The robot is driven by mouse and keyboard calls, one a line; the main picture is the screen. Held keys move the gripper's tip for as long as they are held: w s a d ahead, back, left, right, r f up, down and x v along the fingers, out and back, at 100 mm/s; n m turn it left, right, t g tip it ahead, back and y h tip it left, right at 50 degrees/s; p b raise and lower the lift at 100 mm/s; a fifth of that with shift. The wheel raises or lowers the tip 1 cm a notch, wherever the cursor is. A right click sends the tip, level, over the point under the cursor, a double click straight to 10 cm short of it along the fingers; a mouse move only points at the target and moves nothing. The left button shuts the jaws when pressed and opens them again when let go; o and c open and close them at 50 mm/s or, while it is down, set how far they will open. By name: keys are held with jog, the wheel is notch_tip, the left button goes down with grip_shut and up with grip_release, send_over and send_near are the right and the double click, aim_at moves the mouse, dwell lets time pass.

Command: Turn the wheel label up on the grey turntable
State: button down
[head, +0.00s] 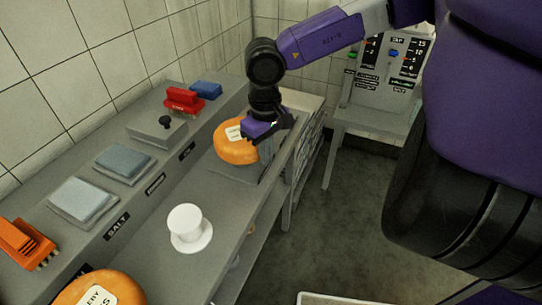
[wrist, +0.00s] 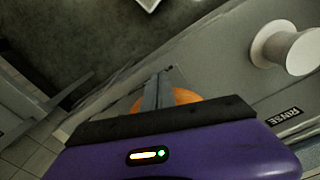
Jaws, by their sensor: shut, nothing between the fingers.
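An orange cheese wheel (head: 227,152) is on the grey turntable (head: 228,173) at the far end of the bench. A white label (head: 233,132) shows on its face, partly behind my gripper; I cannot tell whether the wheel lies fully flat. My gripper (head: 277,143) is shut and empty at the wheel's right side, close to it; contact is unclear. In the wrist view the shut fingers (wrist: 153,93) stand in front of the wheel (wrist: 184,97), which is mostly hidden by the gripper body.
A second labelled wheel (head: 124,290) lies at the near end. A white knobbed disc (head: 189,229) stands between the wheels. Cloths (head: 84,202), a grey block with a black knob (head: 157,130), a red brush (head: 184,101) and an orange brush (head: 26,243) line the raised back ledge.

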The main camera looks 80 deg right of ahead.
jog(key=shift+w+d+f+b, duration=0.1)
jog(key=shift+w+d+b, duration=0.35)
jog(key=shift+w+b, duration=0.25)
